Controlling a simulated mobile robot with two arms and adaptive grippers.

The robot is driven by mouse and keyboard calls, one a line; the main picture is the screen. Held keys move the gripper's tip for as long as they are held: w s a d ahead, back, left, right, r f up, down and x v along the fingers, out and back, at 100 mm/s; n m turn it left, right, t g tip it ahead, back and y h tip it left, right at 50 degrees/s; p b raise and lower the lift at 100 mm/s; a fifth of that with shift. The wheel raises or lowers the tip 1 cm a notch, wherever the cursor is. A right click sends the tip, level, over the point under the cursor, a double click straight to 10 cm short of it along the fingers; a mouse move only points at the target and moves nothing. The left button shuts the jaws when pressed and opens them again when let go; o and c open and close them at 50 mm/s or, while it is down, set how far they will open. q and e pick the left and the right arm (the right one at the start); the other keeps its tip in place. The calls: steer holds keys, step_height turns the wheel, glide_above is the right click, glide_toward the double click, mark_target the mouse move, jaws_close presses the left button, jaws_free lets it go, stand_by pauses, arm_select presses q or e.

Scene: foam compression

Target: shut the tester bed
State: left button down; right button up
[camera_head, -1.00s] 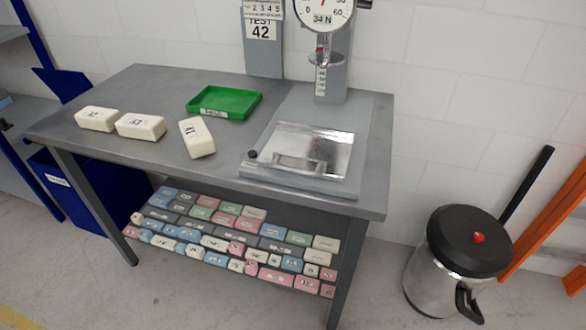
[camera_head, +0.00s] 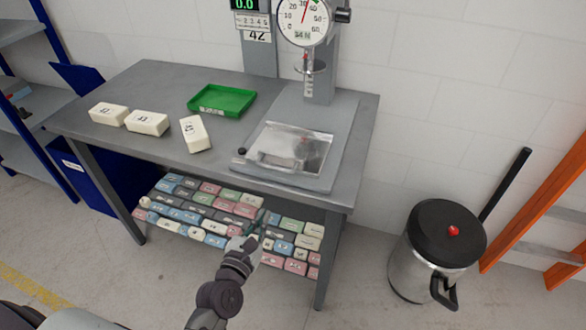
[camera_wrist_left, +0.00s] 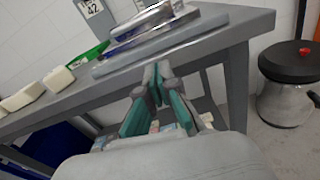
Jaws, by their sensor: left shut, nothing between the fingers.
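The tester bed (camera_head: 318,140) is a shiny metal plate with a clear, reflective surface, at the front of the grey tester base (camera_head: 335,118) on the table. It also shows edge-on at the top of the left wrist view (camera_wrist_left: 150,27). The gauge (camera_head: 304,17) and the small round press foot (camera_head: 311,67) are behind it on the column. My left gripper (camera_head: 258,222) is shut and empty, below and in front of the table's front edge. In the left wrist view my gripper (camera_wrist_left: 152,75) points at that edge, apart from the bed. My right gripper is not in view.
The grey table (camera_head: 150,82) holds a green tray (camera_head: 222,100) and three cream foam blocks (camera_head: 147,122). A lower shelf carries several coloured blocks (camera_head: 205,200). A lidded metal bin (camera_head: 437,245) stands right of the table. Floor in front is clear.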

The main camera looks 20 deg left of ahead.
arm_select(q)
step_height(320, 180, up, 2)
steer(key=n, duration=0.1)
steer(key=p, duration=0.3)
glide_toward(285, 166)
steer(key=shift+t, duration=0.3)
steer(key=w, duration=0.6)
steer(key=shift+f, duration=0.1)
steer(key=shift+w+d+f, duration=0.1)
steer(key=shift+w, duration=0.6)
steer(key=shift+w, duration=0.1)
